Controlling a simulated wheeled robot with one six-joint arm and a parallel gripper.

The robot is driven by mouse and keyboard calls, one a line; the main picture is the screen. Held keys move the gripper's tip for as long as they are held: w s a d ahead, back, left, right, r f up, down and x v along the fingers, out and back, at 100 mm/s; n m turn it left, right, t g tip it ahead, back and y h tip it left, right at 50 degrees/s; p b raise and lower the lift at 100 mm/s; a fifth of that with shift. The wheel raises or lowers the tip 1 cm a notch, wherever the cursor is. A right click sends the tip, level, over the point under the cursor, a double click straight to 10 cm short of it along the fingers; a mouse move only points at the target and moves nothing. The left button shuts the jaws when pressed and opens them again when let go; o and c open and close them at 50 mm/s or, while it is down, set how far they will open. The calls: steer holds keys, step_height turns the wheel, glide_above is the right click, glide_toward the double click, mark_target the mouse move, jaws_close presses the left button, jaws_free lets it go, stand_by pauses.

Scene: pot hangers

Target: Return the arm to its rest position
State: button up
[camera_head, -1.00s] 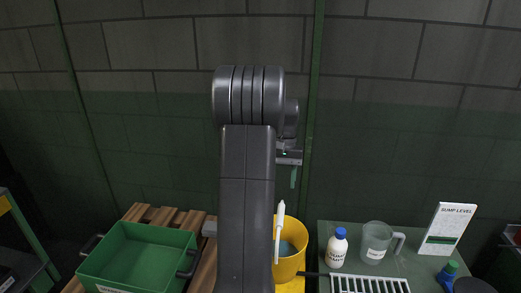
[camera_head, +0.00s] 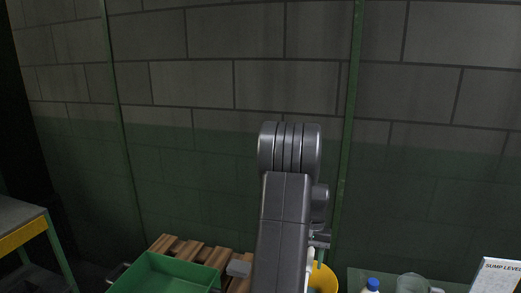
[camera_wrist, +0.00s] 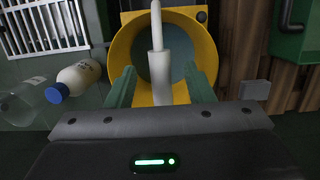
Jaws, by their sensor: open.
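My arm (camera_head: 283,225) stands upright in the middle of the head view and hides part of what is behind it. My gripper (camera_wrist: 160,86) is open in the wrist view, with its two green fingers spread and nothing clasped between them. A yellow bucket (camera_wrist: 124,52) lies beyond the fingertips, with a white handle-like tool (camera_wrist: 158,55) standing in it, in line with the gap. Whether the fingers touch the bucket cannot be told. In the head view only part of the bucket (camera_head: 323,279) shows, right of my arm.
A green tray (camera_head: 160,277) sits on a wooden pallet (camera_head: 200,254) at left. A bottle with a blue cap (camera_head: 372,285), a clear jug (camera_head: 411,284) and a white sign (camera_head: 497,275) stand on a table at right. A workbench (camera_head: 20,228) is at far left. A block wall stands behind.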

steer(key=shift+s+a+f, duration=0.1)
steer(key=shift+s+f, duration=0.1)
steer(key=shift+f, duration=0.75)
steer(key=shift+r+p, duration=0.95)
steer(key=shift+r, duration=0.7)
